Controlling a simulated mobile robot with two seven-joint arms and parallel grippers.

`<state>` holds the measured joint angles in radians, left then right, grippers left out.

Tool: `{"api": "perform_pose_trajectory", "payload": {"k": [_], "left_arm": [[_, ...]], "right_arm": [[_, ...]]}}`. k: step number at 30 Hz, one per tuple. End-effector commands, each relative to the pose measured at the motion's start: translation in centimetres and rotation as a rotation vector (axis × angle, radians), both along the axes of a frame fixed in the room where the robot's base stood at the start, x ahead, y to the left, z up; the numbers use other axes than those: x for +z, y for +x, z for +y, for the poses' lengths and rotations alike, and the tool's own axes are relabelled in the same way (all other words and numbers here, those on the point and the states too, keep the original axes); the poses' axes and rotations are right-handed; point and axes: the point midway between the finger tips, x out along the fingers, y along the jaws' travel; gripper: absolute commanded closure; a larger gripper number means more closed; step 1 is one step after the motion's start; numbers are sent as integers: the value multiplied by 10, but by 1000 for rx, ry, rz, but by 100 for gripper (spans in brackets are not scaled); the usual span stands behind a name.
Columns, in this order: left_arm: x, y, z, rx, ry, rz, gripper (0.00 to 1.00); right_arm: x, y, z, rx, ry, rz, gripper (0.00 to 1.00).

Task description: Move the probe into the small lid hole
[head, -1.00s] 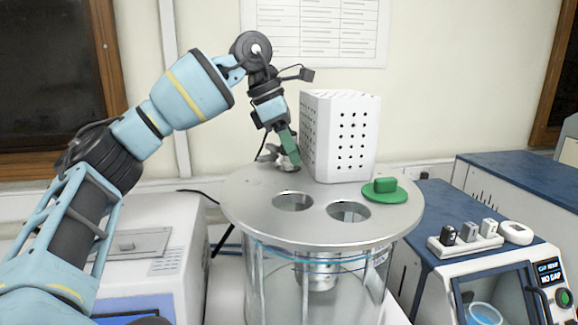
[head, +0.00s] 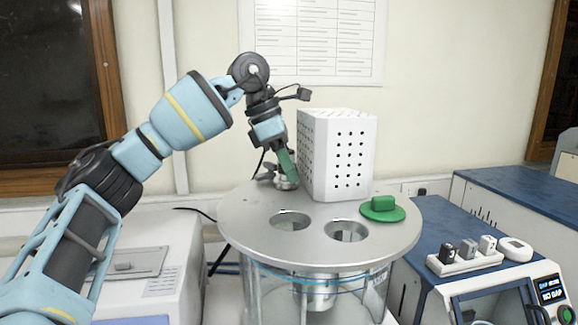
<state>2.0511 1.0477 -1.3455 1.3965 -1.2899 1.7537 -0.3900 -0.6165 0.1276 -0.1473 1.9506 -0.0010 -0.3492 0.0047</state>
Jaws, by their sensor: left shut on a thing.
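My left gripper (head: 287,172) has green fingers and points down at the back of the round metal lid (head: 245,225), just left of the white perforated box. It is shut on a small grey metallic part (head: 285,184), probably the probe. The fingers hide much of this part, and I cannot tell whether it touches the lid. Two large round holes show in the lid, a left one (head: 289,220) and a right one (head: 345,230). I cannot make out the small hole. My right gripper is not in view.
The white perforated box (head: 337,155) stands on the lid close beside the gripper. A green plug (head: 382,208) sits at the lid's right. A blue-topped instrument (head: 440,215) carrying small plugs (head: 467,252) stands at the right. The front of the lid is clear.

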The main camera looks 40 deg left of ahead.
Motion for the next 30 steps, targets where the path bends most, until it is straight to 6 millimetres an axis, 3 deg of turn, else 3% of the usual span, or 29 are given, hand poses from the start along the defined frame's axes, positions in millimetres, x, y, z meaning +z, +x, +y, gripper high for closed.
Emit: {"api": "perform_pose_trajectory", "payload": {"k": [30], "left_arm": [[-6, 0, 0, 0, 0, 0, 96]], "right_arm": [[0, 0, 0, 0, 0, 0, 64]]}}
